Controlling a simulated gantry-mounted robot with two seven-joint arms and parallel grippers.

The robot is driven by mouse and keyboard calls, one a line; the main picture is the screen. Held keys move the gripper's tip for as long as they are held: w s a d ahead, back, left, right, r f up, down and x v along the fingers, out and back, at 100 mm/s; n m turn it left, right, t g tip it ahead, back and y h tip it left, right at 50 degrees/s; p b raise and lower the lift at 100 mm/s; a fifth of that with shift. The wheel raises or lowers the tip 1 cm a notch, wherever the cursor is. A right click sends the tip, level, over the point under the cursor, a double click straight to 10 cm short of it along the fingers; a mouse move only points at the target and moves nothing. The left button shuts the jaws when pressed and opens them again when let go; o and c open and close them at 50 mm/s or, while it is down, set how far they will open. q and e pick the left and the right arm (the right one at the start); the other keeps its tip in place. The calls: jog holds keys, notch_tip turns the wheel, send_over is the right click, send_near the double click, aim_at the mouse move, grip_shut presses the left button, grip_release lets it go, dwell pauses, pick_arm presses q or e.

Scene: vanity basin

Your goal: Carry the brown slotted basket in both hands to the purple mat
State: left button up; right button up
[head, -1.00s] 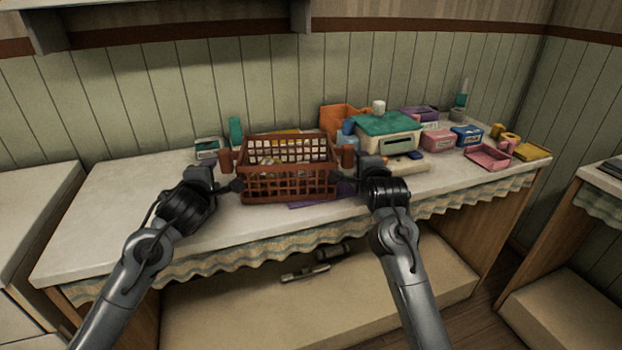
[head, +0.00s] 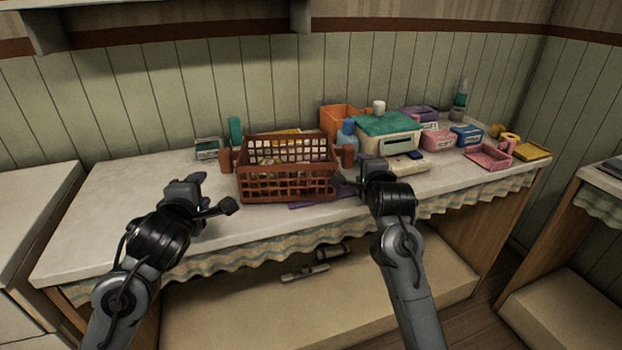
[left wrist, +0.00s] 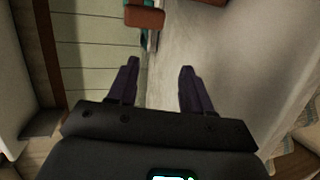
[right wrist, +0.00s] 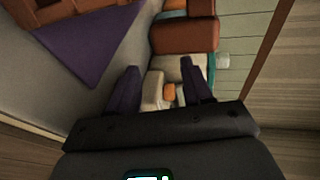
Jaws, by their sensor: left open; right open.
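The brown slotted basket (head: 288,184) stands upright on the counter, with a brown handle at each side and light contents partly hidden by its slots. The purple mat (head: 318,203) shows along its front and right; the basket appears to stand on it and hides most of it. The mat also shows in the right wrist view (right wrist: 88,48), next to the basket (right wrist: 55,12). My left gripper (head: 214,192) is open and empty, front left of the basket and apart from it. My right gripper (head: 352,172) is open and empty, close to the right handle (head: 347,155); I cannot tell the exact gap.
Behind and right of the basket are an orange bin (head: 340,117), a blue bottle (head: 348,133) and a cream box with a green top (head: 388,135). A pink tray (head: 488,158) lies farther right. The counter (head: 120,205) is clear on the left.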

jog(key=v, duration=0.9)
pick_arm(q)
jog(key=o, duration=0.9)
jog(key=shift+o, duration=0.2)
jog(key=shift+r, duration=0.1)
pick_arm(e)
jog(key=shift+r, duration=0.1)
pick_arm(q)
notch_tip(320, 180, up, 8)
jog(key=p, duration=0.8)
pick_arm(e)
notch_tip(320, 180, up, 8)
jog(key=o, duration=0.9)
jog(key=shift+o, duration=0.2)
